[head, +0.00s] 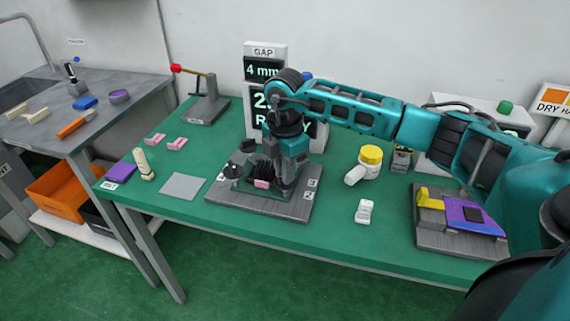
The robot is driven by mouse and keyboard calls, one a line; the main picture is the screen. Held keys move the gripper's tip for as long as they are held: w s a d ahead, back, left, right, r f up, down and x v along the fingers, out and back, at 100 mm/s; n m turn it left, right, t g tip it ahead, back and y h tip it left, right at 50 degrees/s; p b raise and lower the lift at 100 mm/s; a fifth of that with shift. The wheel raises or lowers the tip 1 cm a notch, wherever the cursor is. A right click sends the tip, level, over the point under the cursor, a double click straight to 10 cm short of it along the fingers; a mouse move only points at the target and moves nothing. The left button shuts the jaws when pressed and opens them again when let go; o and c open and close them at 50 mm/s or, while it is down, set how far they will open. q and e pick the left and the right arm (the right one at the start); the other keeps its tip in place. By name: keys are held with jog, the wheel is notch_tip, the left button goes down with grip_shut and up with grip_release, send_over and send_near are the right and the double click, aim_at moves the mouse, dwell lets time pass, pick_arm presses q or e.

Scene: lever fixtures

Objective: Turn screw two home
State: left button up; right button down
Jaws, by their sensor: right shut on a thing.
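The screw fixture is a grey base plate (231,207) on the green table, with a dark finned part (262,170) and a pink piece (262,184) in its middle. Two black round knobs (248,146) (233,170) show at its left side. Small white labels (312,183) stand at its right edge, too small to read surely. My right gripper (287,184) points down over the right part of the fixture. It is shut on a screw there, which its fingers hide. I cannot read which number that screw bears. My left gripper is out of view.
A display (263,70) reading "4 mm" stands behind the fixture. A red-tipped lever (205,104), pink pieces (177,143) and a grey pad (183,187) are to the left.

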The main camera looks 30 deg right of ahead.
jog(key=shift+r+m+p, duration=0.1)
jog(key=shift+m+p, duration=0.25)
jog(key=shift+m, duration=0.55)
jog(key=shift+d, duration=0.1)
jog(key=c, duration=1.2)
grip_release()
jog(key=shift+o, duration=0.2)
notch_tip(320, 180, up, 13)
